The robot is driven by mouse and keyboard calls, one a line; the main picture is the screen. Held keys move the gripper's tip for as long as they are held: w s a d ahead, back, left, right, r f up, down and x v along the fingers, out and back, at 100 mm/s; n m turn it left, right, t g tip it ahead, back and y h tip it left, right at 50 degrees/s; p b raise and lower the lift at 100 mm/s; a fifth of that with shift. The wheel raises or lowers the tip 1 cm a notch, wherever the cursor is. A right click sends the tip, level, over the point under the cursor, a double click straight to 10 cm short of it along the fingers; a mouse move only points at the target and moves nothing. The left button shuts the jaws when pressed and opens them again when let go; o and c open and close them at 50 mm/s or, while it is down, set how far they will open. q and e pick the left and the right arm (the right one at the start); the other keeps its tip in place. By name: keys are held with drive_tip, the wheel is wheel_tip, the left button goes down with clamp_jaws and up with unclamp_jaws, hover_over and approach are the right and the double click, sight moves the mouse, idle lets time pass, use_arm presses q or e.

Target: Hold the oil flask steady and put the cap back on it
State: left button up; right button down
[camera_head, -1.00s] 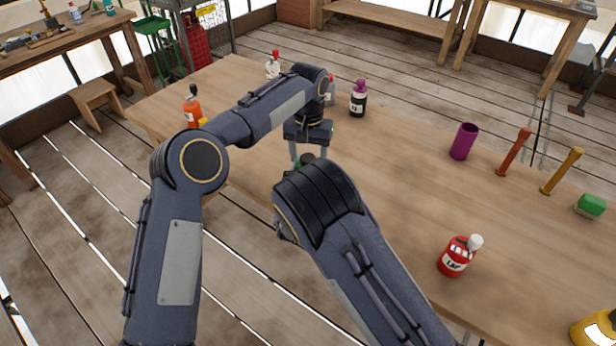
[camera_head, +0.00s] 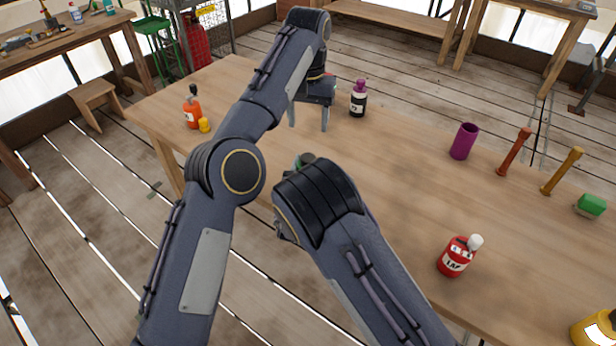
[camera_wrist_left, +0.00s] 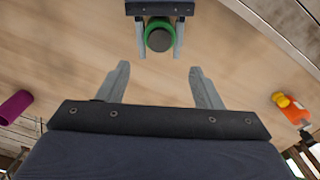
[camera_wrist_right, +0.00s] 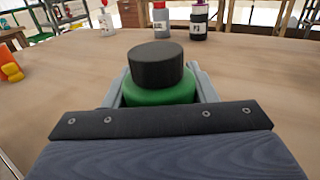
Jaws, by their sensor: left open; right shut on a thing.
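The green oil flask (camera_wrist_right: 160,92) stands upright between the fingers of my right gripper (camera_wrist_right: 158,88) in the right wrist view. The dark cap (camera_wrist_right: 155,64) sits on top of it; I cannot tell how tightly. In the head view, my right arm hides most of the flask, and the dark cap (camera_head: 307,158) shows just past it. My left gripper (camera_head: 308,122) is open and empty, beyond the flask and apart from it. In the left wrist view, the capped flask (camera_wrist_left: 159,37) is ahead of my open left fingers (camera_wrist_left: 159,70), within my right gripper (camera_wrist_left: 160,48).
An orange bottle (camera_head: 192,113) with a yellow piece (camera_head: 204,125) is at left. A black bottle with a purple top (camera_head: 358,102) stands near my left gripper. A purple cup (camera_head: 464,142) and a red bottle (camera_head: 455,260) are at right. The table's middle is clear.

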use_arm(q)
drive_tip(key=shift+s+r, duration=0.15)
drive_tip(key=shift+r, duration=0.35)
use_arm(e)
drive_tip(key=c, duration=0.5)
unclamp_jaws()
drive_tip(key=s, duration=0.2)
drive_tip(key=s+a+b, duration=0.1)
drive_tip(key=s, duration=0.4)
drive_tip(key=shift+s+a, duration=0.15)
drive_tip(key=shift+s, duration=0.25)
use_arm(q)
drive_tip(key=shift+f, duration=0.65)
